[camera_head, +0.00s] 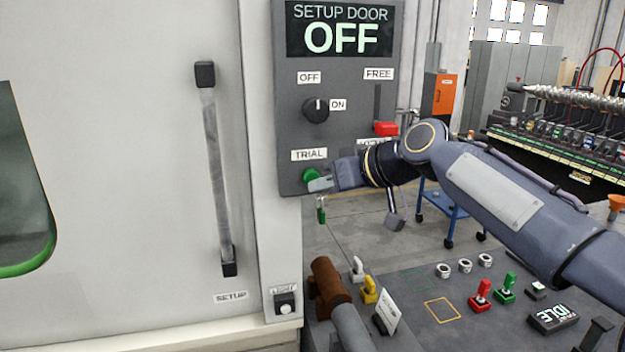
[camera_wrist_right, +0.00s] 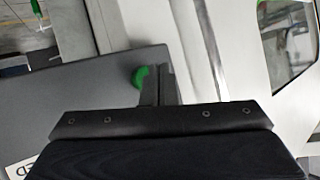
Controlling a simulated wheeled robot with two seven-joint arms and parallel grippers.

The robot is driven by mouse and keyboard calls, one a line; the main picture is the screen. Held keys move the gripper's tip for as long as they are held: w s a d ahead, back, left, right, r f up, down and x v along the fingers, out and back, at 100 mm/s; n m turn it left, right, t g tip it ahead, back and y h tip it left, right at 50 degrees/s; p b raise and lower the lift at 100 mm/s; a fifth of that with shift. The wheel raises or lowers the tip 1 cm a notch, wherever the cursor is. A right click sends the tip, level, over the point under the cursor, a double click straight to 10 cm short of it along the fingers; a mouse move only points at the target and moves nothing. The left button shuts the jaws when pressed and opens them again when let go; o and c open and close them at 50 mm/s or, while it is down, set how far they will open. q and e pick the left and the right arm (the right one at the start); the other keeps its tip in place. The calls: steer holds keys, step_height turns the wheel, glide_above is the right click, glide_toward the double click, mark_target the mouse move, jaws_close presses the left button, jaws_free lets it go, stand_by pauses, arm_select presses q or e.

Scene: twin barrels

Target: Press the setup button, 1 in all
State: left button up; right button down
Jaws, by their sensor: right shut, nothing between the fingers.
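A green round button (camera_head: 310,175) sits under the TRIAL label on the grey control panel (camera_head: 345,105). The panel's display (camera_head: 340,30) reads SETUP DOOR OFF. No button in view carries the word SETUP itself; a SETUP label (camera_head: 231,297) is under the door handle. My right gripper (camera_head: 319,184) is shut and empty, its tips right at the green button and partly covering it. In the right wrist view the green button (camera_wrist_right: 140,77) shows beside the shut fingers (camera_wrist_right: 158,84). I cannot tell whether they touch. My left gripper is not in view.
The panel also has a black OFF/ON knob (camera_head: 316,110) and a red slider (camera_head: 386,128). A white door with a long handle (camera_head: 216,165) is at left. A console (camera_head: 430,290) with red and green switches lies below my right arm.

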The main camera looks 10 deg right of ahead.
steer(key=shift+w, duration=0.1)
stand_by(0.3)
steer(key=shift+w, duration=0.3)
steer(key=shift+w+p, duration=0.3)
steer(key=shift+w, duration=0.3)
stand_by(0.8)
stand_by(0.3)
steer(key=shift+s+b, duration=0.5)
steer(key=shift+s, duration=0.5)
steer(key=shift+s, duration=0.1)
steer(key=s+b, duration=0.2)
steer(key=s, duration=0.2)
steer(key=shift+s, duration=0.4)
